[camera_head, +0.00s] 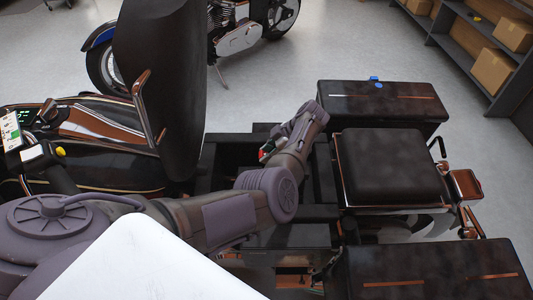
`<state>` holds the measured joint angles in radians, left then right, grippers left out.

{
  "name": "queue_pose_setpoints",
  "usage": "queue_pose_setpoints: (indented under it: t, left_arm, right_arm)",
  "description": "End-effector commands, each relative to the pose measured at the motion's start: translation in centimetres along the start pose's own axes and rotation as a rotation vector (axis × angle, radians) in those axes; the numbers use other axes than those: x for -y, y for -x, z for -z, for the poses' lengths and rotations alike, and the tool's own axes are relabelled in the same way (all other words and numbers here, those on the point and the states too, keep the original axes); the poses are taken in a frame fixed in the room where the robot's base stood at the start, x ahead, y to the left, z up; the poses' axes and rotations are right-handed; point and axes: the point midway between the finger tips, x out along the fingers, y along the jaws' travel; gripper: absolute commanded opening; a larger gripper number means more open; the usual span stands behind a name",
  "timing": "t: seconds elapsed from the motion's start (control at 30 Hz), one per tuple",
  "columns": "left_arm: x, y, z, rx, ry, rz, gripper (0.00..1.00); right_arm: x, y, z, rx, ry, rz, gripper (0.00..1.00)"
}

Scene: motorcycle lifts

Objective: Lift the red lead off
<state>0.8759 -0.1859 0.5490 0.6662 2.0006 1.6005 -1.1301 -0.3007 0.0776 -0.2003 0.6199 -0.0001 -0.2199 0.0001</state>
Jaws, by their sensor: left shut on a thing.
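My left arm comes in from the left, over the motorcycle's open middle bay (225,152). My left gripper (271,148) points down and to the left into the bay and is partly hidden by its own wrist and arm. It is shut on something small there. A small red bit, likely the red lead (265,148), shows at its tips, with a speck of green beside it. The battery and the lead's far end cannot be made out in the dark bay. My right gripper is not in view.
The large dark seat (160,80) stands raised left of the bay. The tank (105,130) lies left, the rear seat (385,165) right, between two dark side cases (380,100) (435,272). Another motorcycle (235,35) and shelves with boxes (490,68) stand behind.

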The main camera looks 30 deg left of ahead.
Motion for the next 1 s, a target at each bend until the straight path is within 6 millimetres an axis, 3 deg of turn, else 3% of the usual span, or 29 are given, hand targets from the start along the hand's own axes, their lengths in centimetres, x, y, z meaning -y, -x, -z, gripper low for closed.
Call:
queue_pose_setpoints:
  t: [0.07, 0.1, 0.27, 0.67, 1.0]
  left_arm:
    - [0.0, 0.1, -0.1, 0.004, -0.001, 0.0, 0.0]
    - [0.0, 0.1, -0.1, 0.004, -0.001, 0.0, 0.32]
    - [0.0, 0.0, -0.1, 0.003, -0.001, 0.0, 0.56]
    - [0.0, 0.9, -0.1, 0.004, -0.001, -0.001, 0.56]
    - [0.0, 7.6, -0.1, 0.007, -0.001, -0.002, 0.56]
  right_arm:
    - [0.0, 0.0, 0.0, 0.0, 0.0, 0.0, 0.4]
    - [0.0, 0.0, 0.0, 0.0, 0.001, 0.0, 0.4]
    - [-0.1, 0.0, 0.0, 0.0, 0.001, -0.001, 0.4]
    - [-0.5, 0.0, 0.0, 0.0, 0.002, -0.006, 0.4]
    - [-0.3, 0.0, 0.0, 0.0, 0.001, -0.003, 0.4]
